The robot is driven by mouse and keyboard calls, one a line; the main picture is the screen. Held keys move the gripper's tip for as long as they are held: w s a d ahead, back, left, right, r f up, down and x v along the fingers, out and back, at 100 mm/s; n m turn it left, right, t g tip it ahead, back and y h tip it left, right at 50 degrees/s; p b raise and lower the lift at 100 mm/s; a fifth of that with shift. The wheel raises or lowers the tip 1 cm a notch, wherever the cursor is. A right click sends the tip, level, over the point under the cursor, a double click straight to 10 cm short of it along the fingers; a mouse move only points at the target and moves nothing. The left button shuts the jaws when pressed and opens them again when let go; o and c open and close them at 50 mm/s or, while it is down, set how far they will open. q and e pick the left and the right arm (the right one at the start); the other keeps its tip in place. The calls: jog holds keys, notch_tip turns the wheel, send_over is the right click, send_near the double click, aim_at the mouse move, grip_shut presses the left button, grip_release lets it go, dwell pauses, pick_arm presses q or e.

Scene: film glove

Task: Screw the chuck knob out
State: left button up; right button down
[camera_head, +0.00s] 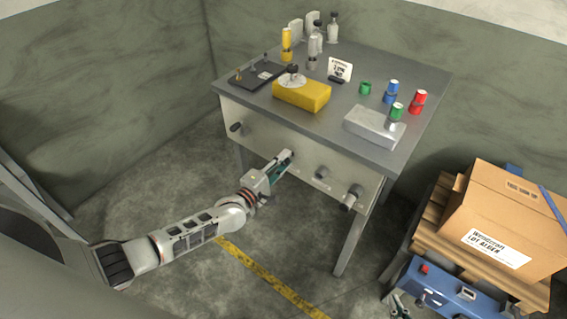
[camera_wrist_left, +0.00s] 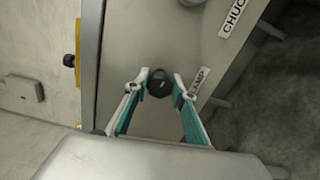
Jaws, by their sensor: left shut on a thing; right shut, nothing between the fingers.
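My left gripper (camera_head: 287,157) is at the bench's front panel. In the left wrist view its two fingers (camera_wrist_left: 160,84) are shut on a black round knob (camera_wrist_left: 158,84). The held knob is hidden in the head view. A label ending in "AMP" (camera_wrist_left: 201,80) sits beside it, partly covered by a finger. A label starting "CHUC" (camera_wrist_left: 233,16) is further up, near another dark knob (camera_wrist_left: 189,3) cut by the top edge. In the head view, a knob (camera_head: 322,172) is right of my gripper. My right gripper (camera_head: 399,307) is shut and empty at the bottom edge, partly cut off.
More knobs stand at the panel's left (camera_head: 237,128) and right (camera_head: 351,196). The grey bench (camera_head: 345,103) carries a yellow block (camera_head: 302,95), a silver block (camera_head: 374,127) and several small coloured items. A cardboard box (camera_head: 510,218) stands on a pallet at right.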

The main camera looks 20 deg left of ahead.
pick_arm(q)
jog(key=n+b, duration=0.2)
jog(key=n, duration=0.3)
jog(key=shift+w+r, duration=0.1)
jog(key=shift+r, duration=0.05)
jog(key=shift+r+n+b, duration=0.1)
jog(key=shift+n+b, duration=0.35)
jog(key=shift+n, duration=0.55)
jog(key=o, duration=1.1)
jog(key=shift+w, duration=0.1)
jog(key=shift+s+f, duration=0.2)
jog(key=shift+s, duration=0.05)
jog(key=v, duration=1.1)
jog(key=shift+s+a+r, duration=0.1)
jog(key=shift+s+a, duration=0.05)
jog(key=shift+s, duration=0.15)
